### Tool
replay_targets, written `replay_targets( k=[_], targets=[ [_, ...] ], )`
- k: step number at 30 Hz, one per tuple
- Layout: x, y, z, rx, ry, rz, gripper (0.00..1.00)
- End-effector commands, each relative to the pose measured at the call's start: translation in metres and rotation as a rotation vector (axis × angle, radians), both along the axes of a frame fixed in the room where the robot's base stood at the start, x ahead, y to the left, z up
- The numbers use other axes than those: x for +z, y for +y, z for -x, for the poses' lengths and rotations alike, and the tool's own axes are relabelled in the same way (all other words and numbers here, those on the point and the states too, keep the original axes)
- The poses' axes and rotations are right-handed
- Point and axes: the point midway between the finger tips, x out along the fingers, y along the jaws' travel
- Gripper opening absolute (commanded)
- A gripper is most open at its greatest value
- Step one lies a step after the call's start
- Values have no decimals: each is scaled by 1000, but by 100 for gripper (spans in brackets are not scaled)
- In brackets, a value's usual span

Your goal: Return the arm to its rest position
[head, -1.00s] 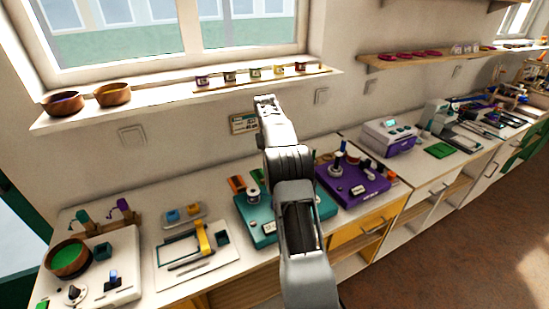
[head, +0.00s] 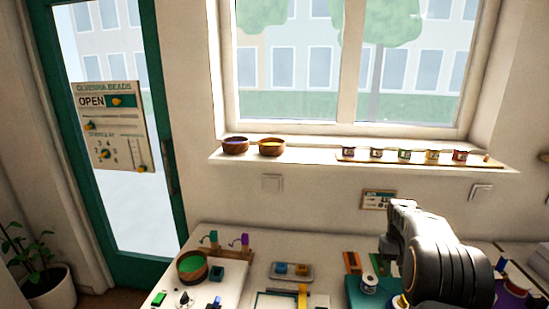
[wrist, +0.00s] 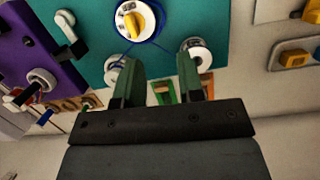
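My arm (head: 440,262) rises at the lower right of the head view, in front of the teal board (head: 362,297). My gripper (wrist: 157,72) shows in the wrist view with its two dark green fingers apart. Nothing is held between them. Beyond the fingers lies the teal board, which also shows in the wrist view (wrist: 88,58), with a yellow knob (wrist: 131,22), a blue cord and white spools. Orange and green pieces show past the gap. The fingertips cannot be made out in the head view.
The purple board (wrist: 25,45) is beside the teal one. A white board with a green-filled bowl (head: 192,265) is on the counter's left. Wooden bowls (head: 271,147) and small pots stand on the windowsill. A green door (head: 170,200) and a plant (head: 40,270) are at left.

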Motion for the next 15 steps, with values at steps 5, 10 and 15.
replay_targets(
  k=[5,10,15],
  targets=[
    [28,65,50,18,-140,27,35],
    [44,119,109,53,-274,38,35],
    [49,157,165,108,-385,36,35]
  ],
)
